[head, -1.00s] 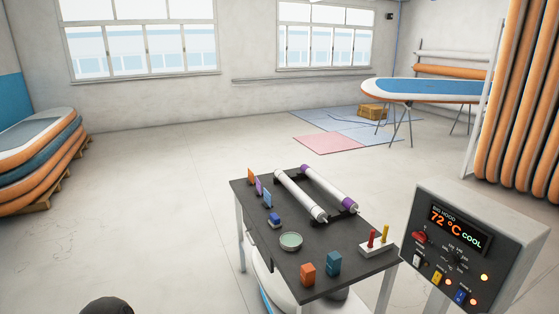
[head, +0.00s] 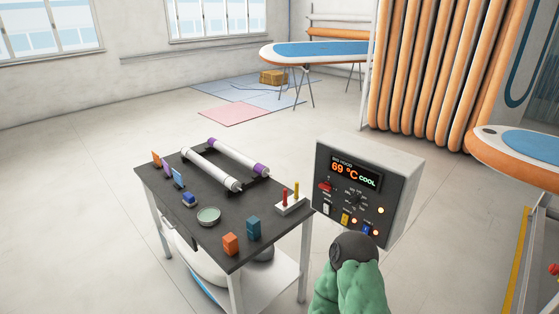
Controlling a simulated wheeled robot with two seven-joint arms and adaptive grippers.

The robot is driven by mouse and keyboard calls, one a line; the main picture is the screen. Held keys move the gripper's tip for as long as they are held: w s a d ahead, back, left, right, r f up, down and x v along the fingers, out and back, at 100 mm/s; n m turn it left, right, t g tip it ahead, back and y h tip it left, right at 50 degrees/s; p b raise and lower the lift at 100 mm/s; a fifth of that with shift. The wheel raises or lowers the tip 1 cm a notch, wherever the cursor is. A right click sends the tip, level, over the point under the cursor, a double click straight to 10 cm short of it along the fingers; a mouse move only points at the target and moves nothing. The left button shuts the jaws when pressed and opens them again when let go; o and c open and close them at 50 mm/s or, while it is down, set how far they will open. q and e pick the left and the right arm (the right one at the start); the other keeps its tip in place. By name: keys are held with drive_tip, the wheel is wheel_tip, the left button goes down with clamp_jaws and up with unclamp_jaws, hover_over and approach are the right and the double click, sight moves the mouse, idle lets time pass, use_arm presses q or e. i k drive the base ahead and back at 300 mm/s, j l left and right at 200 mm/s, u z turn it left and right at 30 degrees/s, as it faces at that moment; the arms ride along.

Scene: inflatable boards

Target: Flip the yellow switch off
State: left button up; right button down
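The yellow switch (head: 345,219) sits in the lower row of the grey control box (head: 402,172), between a white switch (head: 327,209) and a blue switch (head: 366,230). An orange light beside the yellow switch glows; the lever is too small to tell its position. The display (head: 355,174) reads 69 °C COOL. A green arm part of mine with a dark rounded end stands in front of the box's lower edge, just below the blue switch. It appears apart from the yellow switch, which stays visible. No fingertips of either gripper show.
A dark table (head: 190,222) left of the box carries white rollers (head: 211,168), a green dish (head: 208,216), orange (head: 231,243) and teal (head: 254,228) blocks, and a peg stand (head: 290,204). Open floor lies behind. Inflatable boards stand at the right.

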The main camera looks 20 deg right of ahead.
sight(345, 218)
drive_tip(key=z, duration=1.3)
